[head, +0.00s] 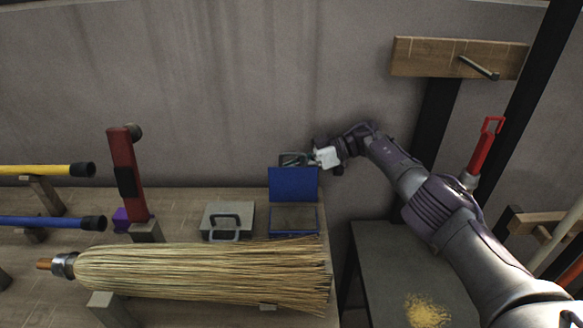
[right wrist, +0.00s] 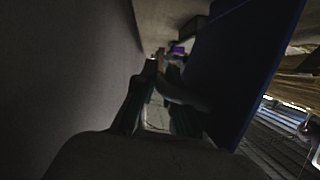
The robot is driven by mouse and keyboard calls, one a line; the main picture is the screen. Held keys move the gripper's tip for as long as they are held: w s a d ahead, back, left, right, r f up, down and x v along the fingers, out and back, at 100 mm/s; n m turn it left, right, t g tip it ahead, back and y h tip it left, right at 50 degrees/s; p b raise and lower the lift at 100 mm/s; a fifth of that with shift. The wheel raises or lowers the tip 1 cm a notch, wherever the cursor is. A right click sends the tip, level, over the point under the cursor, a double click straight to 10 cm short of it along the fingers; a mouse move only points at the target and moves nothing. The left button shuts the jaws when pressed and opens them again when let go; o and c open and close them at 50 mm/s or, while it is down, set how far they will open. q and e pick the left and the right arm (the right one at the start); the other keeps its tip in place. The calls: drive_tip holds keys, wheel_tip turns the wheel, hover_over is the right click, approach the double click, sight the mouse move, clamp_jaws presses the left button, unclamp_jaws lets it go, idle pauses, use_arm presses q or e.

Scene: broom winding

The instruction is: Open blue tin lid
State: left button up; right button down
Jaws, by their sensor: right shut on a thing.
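The blue tin (head: 272,222) sits at the right end of the wooden bench, behind the broom's bristle ends. Its blue lid (head: 293,184) stands upright at the back, with the open inside facing me. My right gripper (head: 294,160) is behind the lid's top edge, shut on the lid's handle. In the right wrist view the lid (right wrist: 238,70) fills the right side, and a dark curved handle (right wrist: 183,93) runs from it between the fingers (right wrist: 155,100). That view is dark, so the exact grip is partly hidden. My left gripper is not in view.
A grey tin (head: 229,217) with a handle stands left of the blue tin. The large straw broom head (head: 200,275) lies in front on supports. A red upright tool (head: 128,175) stands at left. The grey wall is close behind; a grey table (head: 390,265) is at right.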

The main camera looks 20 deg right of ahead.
drive_tip(key=c, duration=1.5)
unclamp_jaws()
drive_tip(key=v, duration=0.7)
drive_tip(key=shift+d, duration=0.2)
